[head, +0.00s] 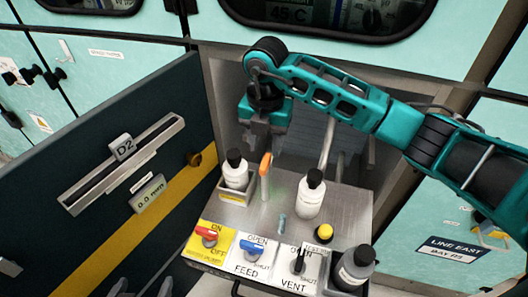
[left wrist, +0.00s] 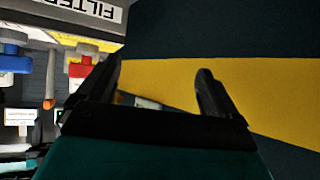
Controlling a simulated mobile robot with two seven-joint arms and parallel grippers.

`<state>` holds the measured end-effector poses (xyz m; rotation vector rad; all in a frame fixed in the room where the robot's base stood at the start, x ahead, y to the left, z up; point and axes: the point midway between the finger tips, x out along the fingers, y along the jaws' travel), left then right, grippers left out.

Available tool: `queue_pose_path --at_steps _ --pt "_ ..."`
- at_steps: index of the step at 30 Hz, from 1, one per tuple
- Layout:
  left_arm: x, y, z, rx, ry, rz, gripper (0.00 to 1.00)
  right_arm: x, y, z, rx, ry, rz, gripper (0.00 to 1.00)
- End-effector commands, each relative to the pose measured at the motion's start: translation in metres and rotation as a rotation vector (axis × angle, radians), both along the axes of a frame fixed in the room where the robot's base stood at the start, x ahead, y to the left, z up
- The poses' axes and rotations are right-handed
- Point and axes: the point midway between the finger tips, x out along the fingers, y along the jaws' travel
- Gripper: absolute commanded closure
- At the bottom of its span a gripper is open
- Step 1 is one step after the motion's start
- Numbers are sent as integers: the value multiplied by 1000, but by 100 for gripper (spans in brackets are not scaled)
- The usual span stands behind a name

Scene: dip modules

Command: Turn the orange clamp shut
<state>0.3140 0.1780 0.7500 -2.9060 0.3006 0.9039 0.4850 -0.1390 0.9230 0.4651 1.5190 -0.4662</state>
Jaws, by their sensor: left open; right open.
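The orange clamp (head: 265,164) shows in the head view as a slim orange handle standing upright on the metal panel, between two white bottles. A slim orange piece (left wrist: 48,104) at the left of the left wrist view looks like the same handle. My right gripper (head: 264,143) points down just above and behind the clamp; its jaws are open, and whether they touch the handle I cannot tell. My left gripper (head: 140,289) is at the bottom left of the head view, mostly cut off. In the left wrist view its two fingers (left wrist: 158,88) are spread with nothing between them.
White bottles stand at the left (head: 235,172) and middle (head: 310,195) of the panel (head: 335,215). A grey bottle (head: 354,268) stands front right. A red switch (head: 207,233), blue FEED valve (head: 248,245) and black VENT valve (head: 299,261) line the front. A dark door (head: 100,130) stands left.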

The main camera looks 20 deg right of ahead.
Motion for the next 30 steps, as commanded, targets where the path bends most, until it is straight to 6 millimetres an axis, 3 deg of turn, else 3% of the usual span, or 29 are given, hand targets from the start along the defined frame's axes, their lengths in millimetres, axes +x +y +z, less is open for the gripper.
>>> queue_pose_path --at_steps 3,9,20,30 --pt "-2 0 -2 0 5 0 6 -1 0 -22 0 5 -1 57" --pt "-3 0 -3 0 6 0 6 0 0 -43 0 2 0 57" --pt "-2 -1 -3 -1 5 -1 6 0 0 -48 0 0 1 58" --pt "2 -1 0 -1 -5 -1 6 0 0 -48 1 0 1 91"
